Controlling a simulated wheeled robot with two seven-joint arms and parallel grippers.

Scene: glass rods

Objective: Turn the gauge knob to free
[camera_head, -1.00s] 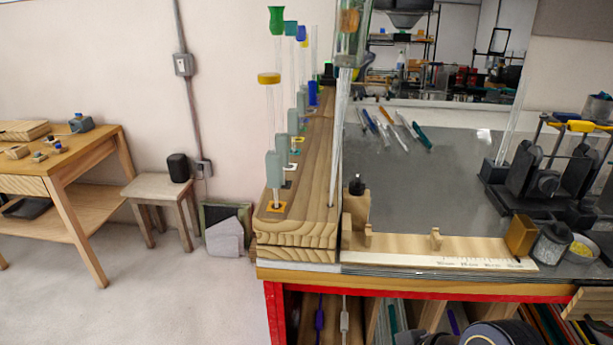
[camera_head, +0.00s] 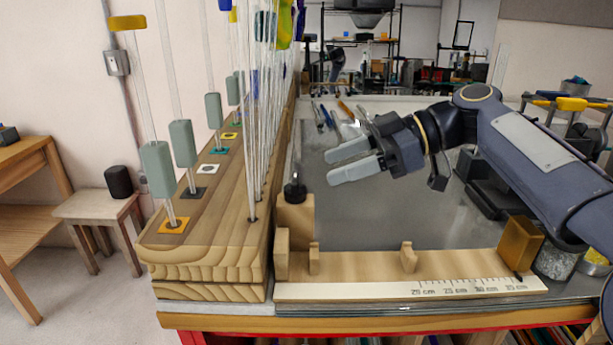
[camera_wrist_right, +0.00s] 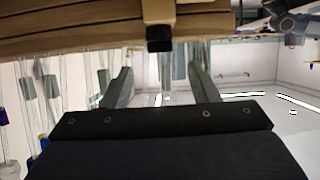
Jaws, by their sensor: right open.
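The gauge is a light wooden rail with a centimetre scale (camera_head: 385,265) along the bench's front edge. Its black knob (camera_head: 294,190) stands on the wooden block (camera_head: 294,220) at the gauge's left end. My right gripper (camera_head: 333,166) is open and empty, up and to the right of the knob, pointing left. In the right wrist view the knob (camera_wrist_right: 160,40) shows beyond the open fingers (camera_wrist_right: 160,70), roughly midway between them and apart from both. The knob's setting cannot be read. My left gripper is out of view.
A wooden rack (camera_head: 205,255) with tall glass rods rises just left of the knob. An amber block (camera_head: 520,243) stands at the rail's right end, beside a glass jar (camera_head: 556,262). Pens lie behind my gripper. The grey bench top behind the rail is mostly clear.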

